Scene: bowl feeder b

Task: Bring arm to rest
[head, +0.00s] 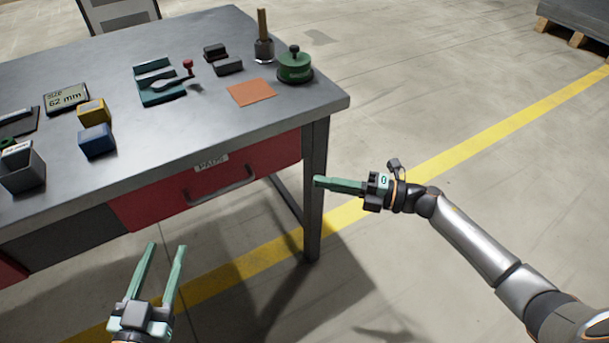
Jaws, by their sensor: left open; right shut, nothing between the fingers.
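My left gripper (166,248) is at the lower left of the head view, in front of the table's near edge. Its two green fingers are apart with nothing between them. My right gripper (317,182) is right of the table's near right leg, beyond the table's edge. Its green fingers are together and point left, with nothing held. My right arm (475,245) reaches in from the lower right. Both grippers are clear of the objects on the table.
The grey table (220,130) has a red drawer (160,203) below. Floor at right is open.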

